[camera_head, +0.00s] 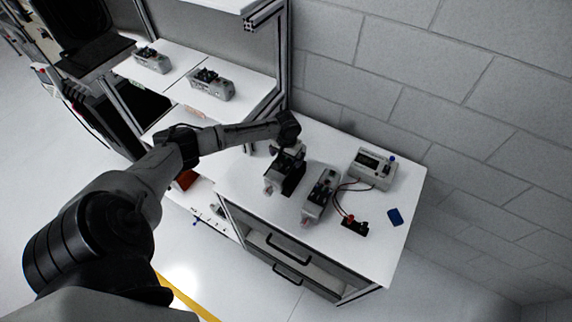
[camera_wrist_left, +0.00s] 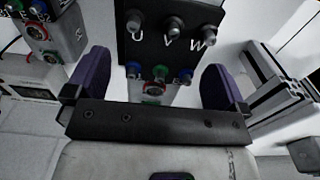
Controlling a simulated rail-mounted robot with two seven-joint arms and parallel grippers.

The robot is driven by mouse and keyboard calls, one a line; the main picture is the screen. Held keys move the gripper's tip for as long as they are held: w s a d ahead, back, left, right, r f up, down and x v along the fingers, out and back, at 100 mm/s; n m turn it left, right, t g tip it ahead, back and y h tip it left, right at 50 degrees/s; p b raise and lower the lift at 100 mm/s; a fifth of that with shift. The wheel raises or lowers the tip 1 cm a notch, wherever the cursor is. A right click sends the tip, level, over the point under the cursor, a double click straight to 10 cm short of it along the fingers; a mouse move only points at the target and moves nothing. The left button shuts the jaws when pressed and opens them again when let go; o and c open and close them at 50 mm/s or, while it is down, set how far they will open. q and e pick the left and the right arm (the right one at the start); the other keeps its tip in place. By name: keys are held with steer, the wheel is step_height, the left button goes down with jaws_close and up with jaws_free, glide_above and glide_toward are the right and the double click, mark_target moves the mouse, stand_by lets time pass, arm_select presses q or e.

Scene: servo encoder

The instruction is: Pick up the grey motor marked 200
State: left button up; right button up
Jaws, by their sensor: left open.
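A grey motor (camera_head: 270,186) with a black terminal box stands on the white table, directly under my left gripper (camera_head: 287,158). In the left wrist view the black box (camera_wrist_left: 150,50) carries posts lettered U, V and W, with coloured sockets on the grey body below. My left gripper (camera_wrist_left: 157,72) is open, with its two dark purple fingers on either side of this motor. I cannot tell whether they touch it. A second grey motor (camera_head: 319,195) stands to the right, and it shows at the upper left of the wrist view (camera_wrist_left: 62,36). No 200 marking is readable. My right gripper is not in view.
A grey meter box (camera_head: 372,168) stands at the back right, with wires to a small black terminal block (camera_head: 355,228). A blue item (camera_head: 395,217) lies near the right edge. Two more grey motors (camera_head: 152,60) (camera_head: 210,86) sit on the left bench. A block wall is behind.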

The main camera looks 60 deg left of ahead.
mark_target(286, 158)
arm_select(q)
steer(key=shift+s+f, duration=0.1)
steer(key=shift+f, duration=1.85)
steer(key=shift+c, duration=0.5)
steer(key=c, duration=1.6)
steer(key=shift+r, duration=0.1)
steer(key=shift+c, duration=0.7)
